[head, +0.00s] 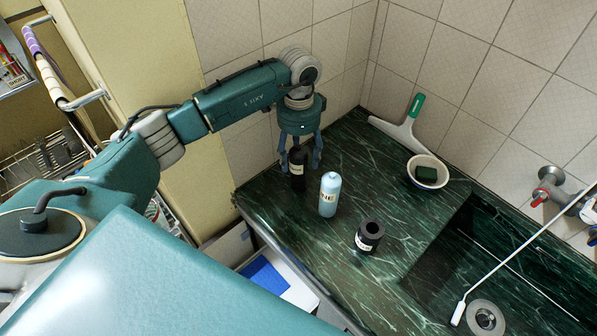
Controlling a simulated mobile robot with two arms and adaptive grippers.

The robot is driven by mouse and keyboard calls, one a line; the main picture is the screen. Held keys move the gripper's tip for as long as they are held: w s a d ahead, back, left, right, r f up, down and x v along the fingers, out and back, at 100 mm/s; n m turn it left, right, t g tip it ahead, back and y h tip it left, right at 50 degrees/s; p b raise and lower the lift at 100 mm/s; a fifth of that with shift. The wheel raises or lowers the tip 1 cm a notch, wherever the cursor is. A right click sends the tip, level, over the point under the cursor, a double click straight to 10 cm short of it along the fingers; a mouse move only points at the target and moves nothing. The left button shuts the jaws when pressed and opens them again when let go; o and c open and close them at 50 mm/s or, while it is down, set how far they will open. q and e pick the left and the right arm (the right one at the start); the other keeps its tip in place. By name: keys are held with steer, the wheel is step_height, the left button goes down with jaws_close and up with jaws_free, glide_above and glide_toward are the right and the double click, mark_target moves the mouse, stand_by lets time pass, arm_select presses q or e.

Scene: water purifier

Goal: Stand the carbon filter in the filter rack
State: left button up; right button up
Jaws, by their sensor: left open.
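A slim black cylinder with a pale label, likely the carbon filter (298,182), stands upright near the left end of the dark green counter. My left gripper (300,168) points down over it. Its fingers are open on either side of the cylinder, and I cannot tell whether they touch it. A light blue bottle-shaped filter (329,196) with a dark-lettered label stands just right of it. A short, wide black cup (369,237) with an open top and a pale label stands farther right; it may be the filter rack. My right gripper is not in view.
A white bowl (427,172) with a dark green sponge and a green-handled squeegee (405,128) are near the tiled wall. A sink (470,265) with a tap (555,195) and a white wand (500,262) is at right. Counter between the cup and bowl is clear.

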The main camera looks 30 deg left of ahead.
arm_select(q)
step_height(320, 180, down, 4)
steer(key=b, duration=0.3)
steer(key=shift+a, duration=0.1)
steer(key=shift+f, duration=0.35)
steer(key=shift+w+r, duration=0.1)
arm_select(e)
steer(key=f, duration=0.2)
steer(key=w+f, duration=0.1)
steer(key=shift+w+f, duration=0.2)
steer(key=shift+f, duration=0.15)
arm_select(q)
steer(key=shift+c, duration=0.5)
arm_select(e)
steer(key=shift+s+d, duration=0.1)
arm_select(q)
steer(key=c, duration=1.3)
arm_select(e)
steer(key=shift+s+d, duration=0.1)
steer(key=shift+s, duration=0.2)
arm_select(q)
steer(key=shift+o, duration=0.2)
steer(key=shift+r, duration=0.1)
